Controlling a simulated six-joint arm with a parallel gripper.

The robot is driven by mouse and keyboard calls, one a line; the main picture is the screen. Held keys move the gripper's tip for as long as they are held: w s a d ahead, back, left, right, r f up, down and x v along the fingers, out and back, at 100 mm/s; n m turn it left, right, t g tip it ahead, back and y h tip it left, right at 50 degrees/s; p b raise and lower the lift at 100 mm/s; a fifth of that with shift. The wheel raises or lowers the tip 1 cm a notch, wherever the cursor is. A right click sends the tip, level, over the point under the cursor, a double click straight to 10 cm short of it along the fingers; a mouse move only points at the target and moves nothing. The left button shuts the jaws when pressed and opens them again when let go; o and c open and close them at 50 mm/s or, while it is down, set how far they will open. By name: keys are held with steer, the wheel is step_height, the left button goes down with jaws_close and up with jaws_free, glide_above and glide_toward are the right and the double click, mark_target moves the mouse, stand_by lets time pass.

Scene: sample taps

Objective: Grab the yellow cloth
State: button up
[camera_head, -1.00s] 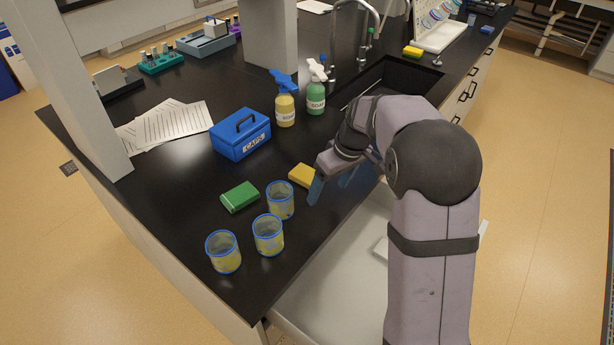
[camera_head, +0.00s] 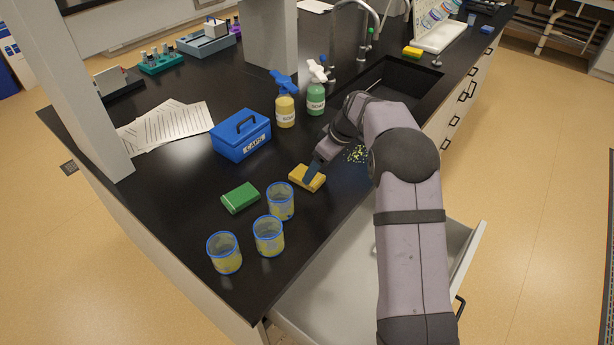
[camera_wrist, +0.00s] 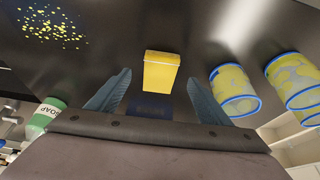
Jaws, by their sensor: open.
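The yellow cloth (camera_head: 306,178) is a small folded block lying flat on the black counter, right of the green cloth (camera_head: 240,197) and behind the beakers. In the wrist view the yellow cloth (camera_wrist: 161,71) lies ahead of and between the two blue fingers. My gripper (camera_head: 314,170) is at the cloth in the head view, where a finger overlaps it. In the wrist view my gripper (camera_wrist: 158,88) is open, with both fingers apart from the cloth and nothing held. Whether a fingertip touches the counter cannot be told.
Several blue-rimmed beakers stand close by, the nearest one (camera_head: 281,201) just in front of the cloth. A blue box (camera_head: 241,135) and soap bottles (camera_head: 285,105) stand behind. Yellow specks (camera_head: 357,154) lie on the counter to the right. A drawer (camera_head: 450,250) is open below the edge.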

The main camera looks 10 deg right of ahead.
steer(key=shift+w+a+f+p, duration=0.15)
steer(key=shift+a+f+p, duration=0.1)
steer(key=shift+f+p, duration=0.35)
steer(key=shift+p+x, duration=1)
steer(key=shift+x, duration=0.95)
steer(key=c, duration=1.1)
